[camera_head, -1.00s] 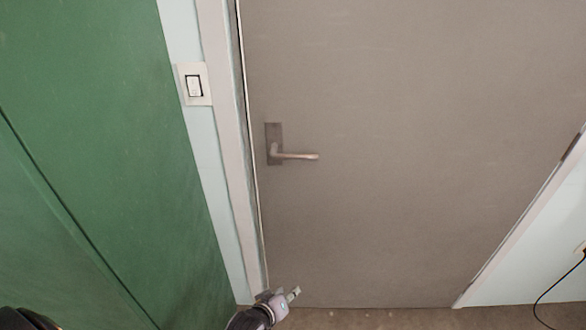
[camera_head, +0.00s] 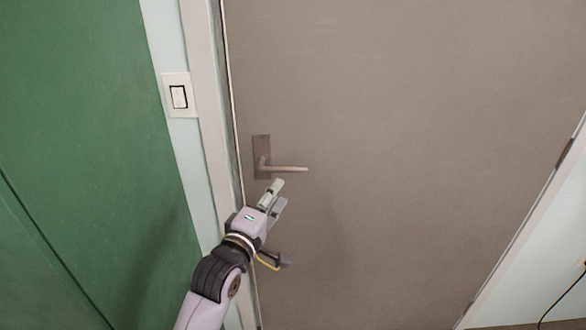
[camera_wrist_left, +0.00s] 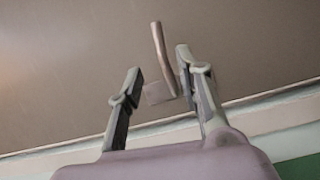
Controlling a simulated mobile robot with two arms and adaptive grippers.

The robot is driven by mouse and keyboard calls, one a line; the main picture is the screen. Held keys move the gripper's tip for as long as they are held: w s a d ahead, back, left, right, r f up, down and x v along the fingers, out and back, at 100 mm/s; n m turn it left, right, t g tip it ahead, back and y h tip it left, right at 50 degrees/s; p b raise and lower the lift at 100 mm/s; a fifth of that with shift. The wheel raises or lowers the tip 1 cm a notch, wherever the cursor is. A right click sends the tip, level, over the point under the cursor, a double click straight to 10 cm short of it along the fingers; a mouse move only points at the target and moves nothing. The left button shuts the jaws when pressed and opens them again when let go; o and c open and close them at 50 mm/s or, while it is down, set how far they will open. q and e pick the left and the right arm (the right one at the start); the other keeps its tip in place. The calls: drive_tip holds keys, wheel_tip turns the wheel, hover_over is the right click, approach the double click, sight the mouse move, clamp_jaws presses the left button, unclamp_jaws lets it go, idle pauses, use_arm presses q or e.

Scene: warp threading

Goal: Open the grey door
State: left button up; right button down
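The grey door (camera_head: 420,130) looks closed in its frame and fills most of the head view; it is also the brown-grey surface in the left wrist view (camera_wrist_left: 70,70). Its lever handle (camera_head: 285,168) points right from a dark plate (camera_head: 261,150) near the left edge. My left gripper (camera_head: 278,193) is just below the handle, apart from it as far as I can see. In the left wrist view my left gripper (camera_wrist_left: 160,70) has its fingers spread and empty, with the handle (camera_wrist_left: 162,48) showing beyond and between them. My right gripper is not in view.
A green panel (camera_head: 80,130) stands at the left. A light switch (camera_head: 179,95) is on the pale wall between it and the white door frame (camera_head: 203,100). A black cable (camera_head: 562,297) hangs at the lower right.

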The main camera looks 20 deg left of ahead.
sight(293, 167)
use_arm(q)
drive_tip(key=w, duration=0.7)
drive_tip(key=w+d, duration=0.1)
drive_tip(key=w, duration=0.3)
drive_tip(key=shift+d+r+p, duration=0.1)
drive_tip(key=shift+r+p, duration=0.05)
drive_tip(key=shift+p, duration=0.2)
drive_tip(key=shift+c, duration=0.4)
clamp_jaws()
